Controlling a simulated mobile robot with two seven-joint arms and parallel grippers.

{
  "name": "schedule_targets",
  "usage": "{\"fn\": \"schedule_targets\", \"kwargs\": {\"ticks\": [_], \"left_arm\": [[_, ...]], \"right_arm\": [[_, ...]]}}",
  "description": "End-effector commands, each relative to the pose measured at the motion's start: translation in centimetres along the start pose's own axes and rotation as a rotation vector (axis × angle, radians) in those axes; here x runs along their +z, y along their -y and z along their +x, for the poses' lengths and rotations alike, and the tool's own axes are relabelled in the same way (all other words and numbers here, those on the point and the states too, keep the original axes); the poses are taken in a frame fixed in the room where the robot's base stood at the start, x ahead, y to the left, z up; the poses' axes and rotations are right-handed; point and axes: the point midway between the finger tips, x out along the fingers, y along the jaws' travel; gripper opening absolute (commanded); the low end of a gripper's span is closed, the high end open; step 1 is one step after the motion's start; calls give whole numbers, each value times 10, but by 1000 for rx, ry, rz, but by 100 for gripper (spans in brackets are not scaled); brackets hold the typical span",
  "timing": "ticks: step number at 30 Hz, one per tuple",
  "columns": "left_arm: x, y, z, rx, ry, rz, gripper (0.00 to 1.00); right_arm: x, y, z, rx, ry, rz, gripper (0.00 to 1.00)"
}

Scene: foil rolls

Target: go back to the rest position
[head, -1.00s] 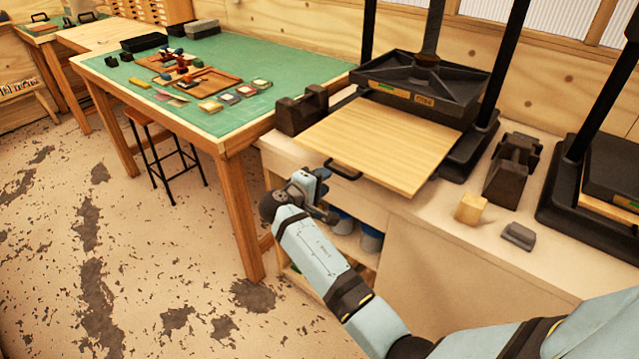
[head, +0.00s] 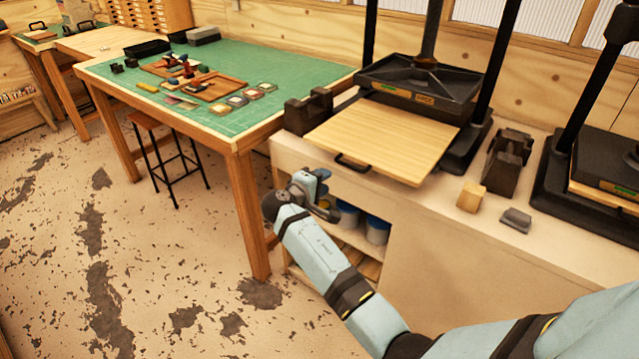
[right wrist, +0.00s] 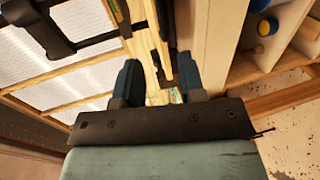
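My right arm reaches in from the lower right of the head view. Its gripper (head: 318,183) is in front of the press bench, beside the open shelf and below the pull-out board's handle. In the right wrist view the two blue fingers of the right gripper (right wrist: 160,82) are spread apart with nothing held between them. The gripper is open. My left gripper is not in view.
A wooden board (head: 382,140) with a black handle juts from the black press (head: 418,82). The bench (head: 470,250) has an open shelf with blue-lidded tubs. A green-topped table (head: 300,62) and a stool (head: 150,119) stand left. Floor (head: 140,265) is clear.

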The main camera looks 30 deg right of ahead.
Motion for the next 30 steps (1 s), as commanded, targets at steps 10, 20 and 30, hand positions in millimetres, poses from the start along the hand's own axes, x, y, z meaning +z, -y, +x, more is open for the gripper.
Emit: {"fn": "schedule_targets", "kwargs": {"ticks": [10,20,30], "left_arm": [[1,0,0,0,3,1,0],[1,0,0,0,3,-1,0],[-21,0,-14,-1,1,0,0]], "right_arm": [[0,-1,2,0,0,0,37],[0,-1,2,-1,-2,0,37],[54,103,-32,-287,-295,57,37]]}}
